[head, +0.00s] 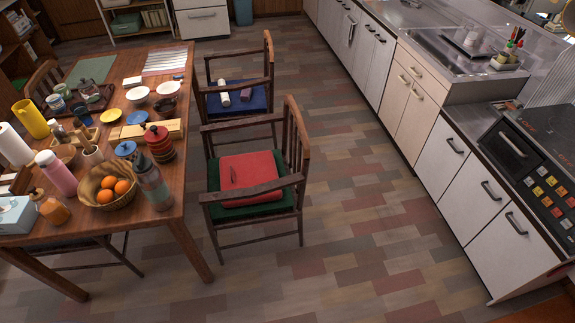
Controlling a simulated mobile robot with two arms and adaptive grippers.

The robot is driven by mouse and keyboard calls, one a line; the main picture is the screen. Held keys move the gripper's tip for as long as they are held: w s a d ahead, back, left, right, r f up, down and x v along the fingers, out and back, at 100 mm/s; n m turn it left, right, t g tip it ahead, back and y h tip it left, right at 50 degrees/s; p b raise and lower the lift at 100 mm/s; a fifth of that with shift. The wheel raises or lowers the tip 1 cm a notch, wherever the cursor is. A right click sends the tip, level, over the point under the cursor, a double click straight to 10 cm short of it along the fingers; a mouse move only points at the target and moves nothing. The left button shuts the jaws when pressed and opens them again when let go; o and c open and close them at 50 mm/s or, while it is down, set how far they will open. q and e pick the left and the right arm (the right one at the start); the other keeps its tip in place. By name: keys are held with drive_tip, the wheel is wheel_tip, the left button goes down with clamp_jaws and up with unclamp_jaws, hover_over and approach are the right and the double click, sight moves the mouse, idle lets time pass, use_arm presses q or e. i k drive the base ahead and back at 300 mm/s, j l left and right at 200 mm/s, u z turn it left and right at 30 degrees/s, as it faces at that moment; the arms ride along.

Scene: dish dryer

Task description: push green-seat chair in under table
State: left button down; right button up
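The green-seat chair (252,230) stands on the floor at the right side of the wooden table (186,195), in the head view's middle. It is a dark wooden armchair with a slatted back on its right side, so its open front faces the table. A red cushion or folded cloth (248,178) lies on the green seat. The front of the chair is close to the table's right edge, with its seat and arms out from under the top. Neither of my grippers shows in this view.
A blue-seat chair (240,100) with small rolled items stands behind it along the same table side. The table holds bottles, dishes and a basket of oranges (107,187) near that edge. White kitchen cabinets (443,153) line the right. The floor (355,220) between is clear.

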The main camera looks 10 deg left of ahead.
sight(217, 218)
drive_tip(key=u, duration=1.05)
drive_tip(key=i+l+u, duration=0.1)
drive_tip(key=l+u, duration=1.25)
drive_tip(key=l, duration=0.2)
drive_tip(key=k+l+u, duration=0.15)
drive_tip(key=l+u, duration=0.25)
drive_tip(key=l, duration=0.1)
